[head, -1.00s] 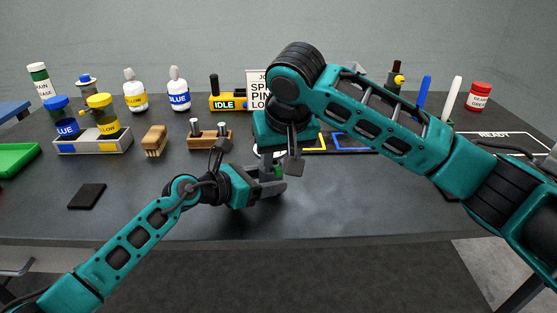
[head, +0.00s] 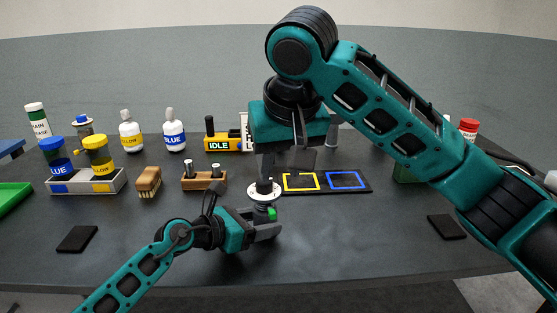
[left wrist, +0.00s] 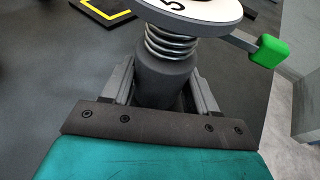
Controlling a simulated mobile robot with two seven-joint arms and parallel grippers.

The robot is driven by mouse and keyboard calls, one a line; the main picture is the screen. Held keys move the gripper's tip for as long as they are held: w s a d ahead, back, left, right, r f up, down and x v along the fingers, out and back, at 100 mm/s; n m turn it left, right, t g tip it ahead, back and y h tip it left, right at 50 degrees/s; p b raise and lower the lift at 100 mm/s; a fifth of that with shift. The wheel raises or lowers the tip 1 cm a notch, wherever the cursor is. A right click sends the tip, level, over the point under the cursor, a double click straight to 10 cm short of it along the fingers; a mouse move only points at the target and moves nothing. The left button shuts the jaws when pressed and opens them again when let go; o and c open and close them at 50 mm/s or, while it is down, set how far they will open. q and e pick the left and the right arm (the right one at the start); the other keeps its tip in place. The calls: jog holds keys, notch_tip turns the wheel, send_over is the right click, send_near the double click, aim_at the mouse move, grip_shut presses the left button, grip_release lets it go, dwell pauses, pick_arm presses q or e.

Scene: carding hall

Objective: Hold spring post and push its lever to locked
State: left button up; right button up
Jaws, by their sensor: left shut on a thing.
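The spring post (head: 264,192) stands upright on the dark bench, with a white disc around it. In the left wrist view its coil spring (left wrist: 172,42) shows above a dark grey cylindrical body (left wrist: 165,80). The lever has a green end (left wrist: 267,51), sticking out to the right of the disc; it also shows in the head view (head: 271,214). My left gripper (head: 264,231) is shut around the post's lower body.
A dark board with yellow (head: 300,182) and blue (head: 346,180) outlines lies just right of the post. A wooden holder (head: 204,181), brush (head: 148,181) and bottle tray (head: 87,187) stand left. The yellow IDLE unit (head: 220,143) is behind. The front bench is mostly clear.

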pick_arm(q)
jog(key=o, duration=1.6)
